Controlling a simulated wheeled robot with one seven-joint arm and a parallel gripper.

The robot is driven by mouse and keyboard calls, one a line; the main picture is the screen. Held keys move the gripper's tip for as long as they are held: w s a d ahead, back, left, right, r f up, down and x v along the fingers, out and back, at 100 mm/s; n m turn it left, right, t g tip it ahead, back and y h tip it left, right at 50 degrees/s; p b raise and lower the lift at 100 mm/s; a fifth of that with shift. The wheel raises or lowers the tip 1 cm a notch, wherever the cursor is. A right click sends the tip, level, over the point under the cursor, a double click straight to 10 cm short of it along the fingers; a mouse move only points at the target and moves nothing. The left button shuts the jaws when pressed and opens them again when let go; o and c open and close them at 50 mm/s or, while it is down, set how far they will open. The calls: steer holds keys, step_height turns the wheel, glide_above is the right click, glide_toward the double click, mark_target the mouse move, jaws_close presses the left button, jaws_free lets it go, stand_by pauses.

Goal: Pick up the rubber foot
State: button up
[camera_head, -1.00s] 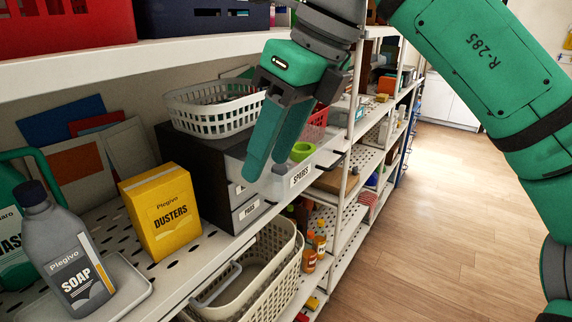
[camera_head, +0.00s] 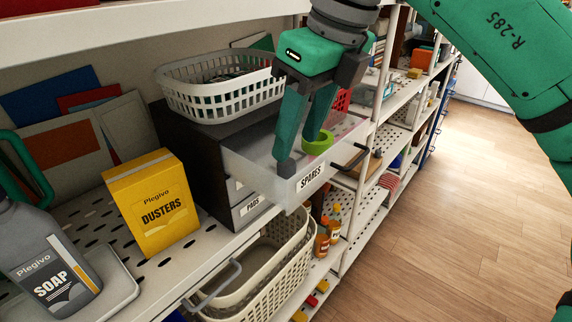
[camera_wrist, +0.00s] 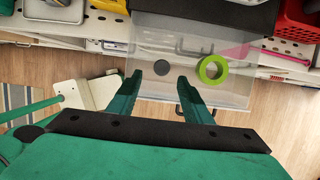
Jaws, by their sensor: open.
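The rubber foot, a small dark disc (camera_wrist: 161,67), lies on the floor of the pulled-out translucent SPARES drawer (camera_head: 262,161); the drawer also shows in the wrist view (camera_wrist: 200,25). My gripper (camera_head: 298,150) is open and empty, pointing down over the drawer. In the wrist view, the disc shows just beyond the gap between my fingertips (camera_wrist: 157,86). In the head view, a dark shape shows at the lower end of one finger; I cannot tell whether it is the foot. A green ring (camera_wrist: 212,69) lies right of the foot, behind my fingers in the head view (camera_head: 318,143).
A white basket (camera_head: 220,98) stands on top of the dark drawer unit (camera_head: 190,150). A yellow DUSTERS box (camera_head: 152,204) and a SOAP bottle (camera_head: 48,262) stand to the left. A shelf edge (camera_head: 150,28) runs above. Cream baskets (camera_head: 262,275) sit below. Open floor lies right.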

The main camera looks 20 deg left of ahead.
mark_target(289, 163)
steer(key=shift+a+f, duration=0.1)
steer(key=shift+f, duration=0.25)
steer(key=x, duration=0.5)
steer(key=shift+w+a, duration=0.15)
steer(key=shift+w, duration=0.1)
steer(key=c, duration=1.1)
